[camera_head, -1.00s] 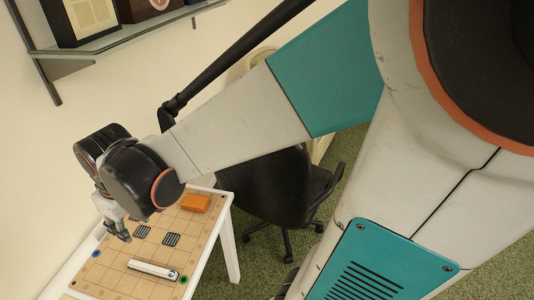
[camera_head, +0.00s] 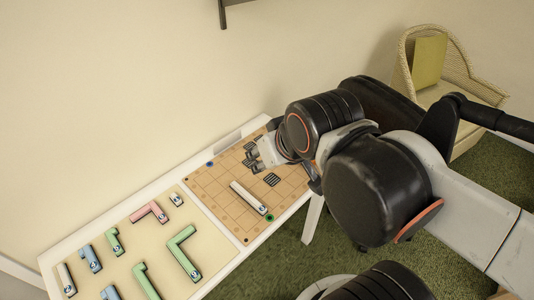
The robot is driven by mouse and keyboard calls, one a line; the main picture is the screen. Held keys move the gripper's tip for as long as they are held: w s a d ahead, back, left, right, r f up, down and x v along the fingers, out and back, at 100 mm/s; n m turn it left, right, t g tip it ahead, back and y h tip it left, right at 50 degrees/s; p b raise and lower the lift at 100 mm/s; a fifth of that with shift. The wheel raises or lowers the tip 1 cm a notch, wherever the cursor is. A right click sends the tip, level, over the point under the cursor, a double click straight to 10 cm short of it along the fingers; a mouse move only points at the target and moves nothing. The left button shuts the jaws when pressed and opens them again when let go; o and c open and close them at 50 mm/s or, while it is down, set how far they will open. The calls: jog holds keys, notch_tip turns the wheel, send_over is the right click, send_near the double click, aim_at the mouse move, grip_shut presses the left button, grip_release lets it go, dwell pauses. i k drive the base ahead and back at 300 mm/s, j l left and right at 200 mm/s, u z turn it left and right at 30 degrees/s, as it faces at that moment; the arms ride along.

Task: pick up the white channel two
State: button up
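Several white pieces are in view, and I cannot tell which one is called channel two. A long white channel piece (camera_head: 248,198) with a dark mark at its near end lies on the tan grid board (camera_head: 225,221). Another white piece (camera_head: 66,280) lies at the left end of the pale tray area, and a short white piece (camera_head: 176,199) lies near its back right corner. My gripper (camera_head: 252,161) is above the far part of the board, beyond the long white piece and apart from it. Its fingers are small and partly merged, so their opening is unclear.
On the pale area (camera_head: 150,235) lie a pink piece (camera_head: 149,212), green pieces (camera_head: 184,254) and blue pieces (camera_head: 91,259). A wall runs behind the table; a wicker chair (camera_head: 455,75) stands at right.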

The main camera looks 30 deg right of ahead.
aim_at(70, 289)
jog(key=k+u, duration=0.15)
jog(key=u, duration=1.45)
jog(key=z, duration=1.95)
jog(key=u, duration=1.95)
jog(key=i+j, duration=0.25)
jog(key=j, duration=0.15)
jog(key=i+j, duration=0.25)
jog(key=j, duration=0.15)
